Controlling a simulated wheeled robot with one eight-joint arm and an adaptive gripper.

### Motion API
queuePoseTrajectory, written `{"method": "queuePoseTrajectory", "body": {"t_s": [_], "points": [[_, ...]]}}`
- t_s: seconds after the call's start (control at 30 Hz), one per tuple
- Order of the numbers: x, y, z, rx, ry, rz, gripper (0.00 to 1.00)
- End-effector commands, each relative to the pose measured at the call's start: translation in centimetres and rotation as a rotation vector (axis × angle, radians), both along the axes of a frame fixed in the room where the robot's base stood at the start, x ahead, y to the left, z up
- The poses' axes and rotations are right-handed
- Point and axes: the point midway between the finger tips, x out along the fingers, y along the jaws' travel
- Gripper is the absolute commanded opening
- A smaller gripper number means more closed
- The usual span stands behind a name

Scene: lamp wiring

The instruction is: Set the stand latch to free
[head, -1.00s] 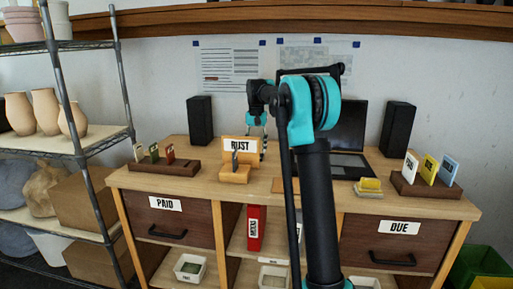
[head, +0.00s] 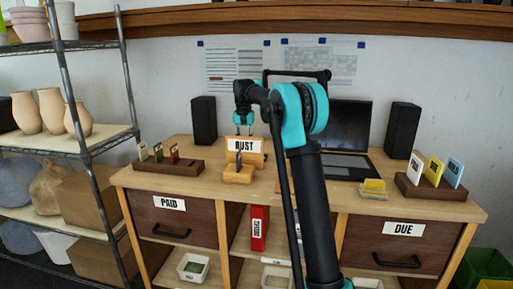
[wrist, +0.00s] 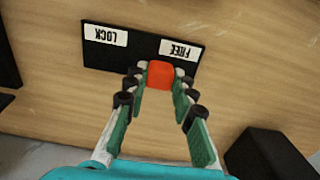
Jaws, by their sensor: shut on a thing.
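The stand latch shows in the wrist view as a red-orange knob (wrist: 160,74) on a black plate (wrist: 143,58). The plate carries upside-down labels, LOCK (wrist: 105,36) on the left and FREE (wrist: 179,49) on the right. The knob is beside the FREE label, slightly to its left, and well away from LOCK. My gripper (wrist: 160,76) is shut on the knob, with a fingertip on each side. In the head view my gripper (head: 244,122) reaches down just behind the wooden stand (head: 239,173) with a white sign. The latch is hidden there.
A card rack (head: 165,165) is left of the stand. An open laptop (head: 346,130) and yellow pad (head: 374,187) are to the right. Black speakers (head: 203,120) (head: 402,130) flank the desktop (head: 300,190). A dark block (wrist: 265,155) is at lower right in the wrist view.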

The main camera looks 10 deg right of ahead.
Motion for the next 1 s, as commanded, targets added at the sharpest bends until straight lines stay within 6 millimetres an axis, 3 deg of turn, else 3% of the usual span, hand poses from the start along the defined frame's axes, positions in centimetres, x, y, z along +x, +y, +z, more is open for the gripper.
{"method": "queuePoseTrajectory", "body": {"t_s": [0.13,0.47,0.5,0.63,1.0], "points": [[0.7,2.0,0.0,0.000,-0.001,0.000,0.00],[0.8,2.3,0.0,0.002,-0.004,0.000,0.00],[0.8,2.3,0.0,0.002,-0.004,0.000,0.28],[0.8,2.3,0.0,0.001,-0.003,0.000,0.45],[0.7,2.2,0.3,0.001,-0.001,-0.001,0.47]]}}
